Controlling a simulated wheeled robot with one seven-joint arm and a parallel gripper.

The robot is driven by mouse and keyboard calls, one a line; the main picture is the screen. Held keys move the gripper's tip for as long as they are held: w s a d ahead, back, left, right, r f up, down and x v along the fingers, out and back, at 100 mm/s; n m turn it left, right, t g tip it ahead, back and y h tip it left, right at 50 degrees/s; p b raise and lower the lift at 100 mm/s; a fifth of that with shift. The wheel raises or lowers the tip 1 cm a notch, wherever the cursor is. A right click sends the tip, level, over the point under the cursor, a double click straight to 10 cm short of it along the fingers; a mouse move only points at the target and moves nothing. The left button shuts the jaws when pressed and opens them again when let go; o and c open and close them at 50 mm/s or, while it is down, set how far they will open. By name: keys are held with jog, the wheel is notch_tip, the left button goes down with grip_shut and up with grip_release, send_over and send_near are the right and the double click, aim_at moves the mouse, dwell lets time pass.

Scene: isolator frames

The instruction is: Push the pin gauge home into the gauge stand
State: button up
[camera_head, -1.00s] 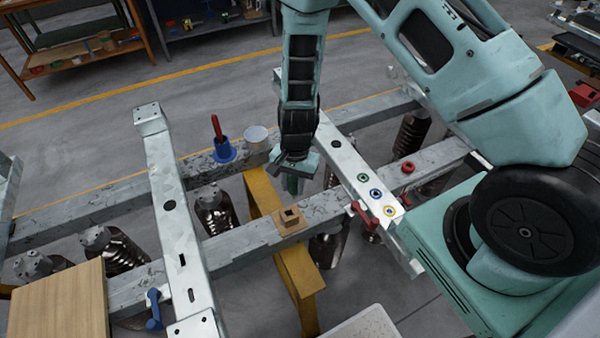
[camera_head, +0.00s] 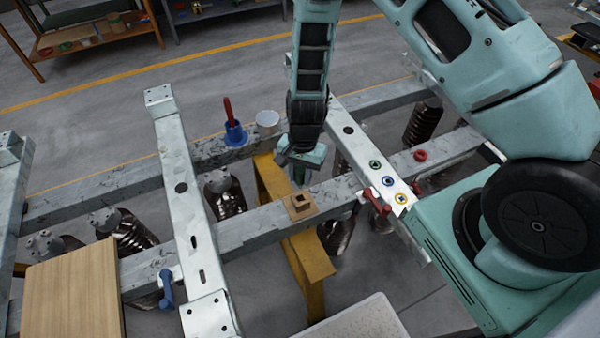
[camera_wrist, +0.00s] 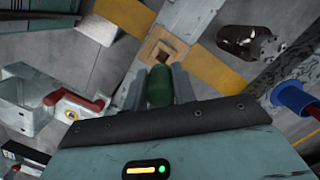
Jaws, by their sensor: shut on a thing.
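My gripper (camera_head: 300,166) is shut on a green cylinder, the pin gauge (camera_wrist: 159,86). In the wrist view the pin gauge lies between the two grey fingers. The gauge stand (camera_head: 299,210) is a small brown block with a square hole in its top, sitting on the grey beam. In the wrist view the gauge stand (camera_wrist: 159,58) shows just past the end of the pin gauge. In the head view the pin hangs above the stand, apart from it, roughly over the hole. Whether it lines up exactly cannot be told.
A blue holder (camera_head: 234,136) with a red handle and a pale cylinder (camera_head: 267,121) stand on the far beam. A yellow bar (camera_head: 312,262) crosses under the near beam. Red clamps (camera_head: 378,202) and coloured rings (camera_head: 388,181) lie on the right rail.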

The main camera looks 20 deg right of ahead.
aim_at(300, 184)
jog(key=shift+f+b, duration=1.4)
jog(key=shift+f, duration=0.8)
jog(key=shift+f+b, duration=1.65)
jog(key=shift+f, duration=0.6)
jog(key=o, duration=1)
jog(key=r, duration=0.5)
jog(key=w+d+r+b, duration=0.1)
jog(key=r, duration=1.1)
jog(key=shift+w+d+r, duration=0.1)
jog(key=shift+w+d, duration=0.3)
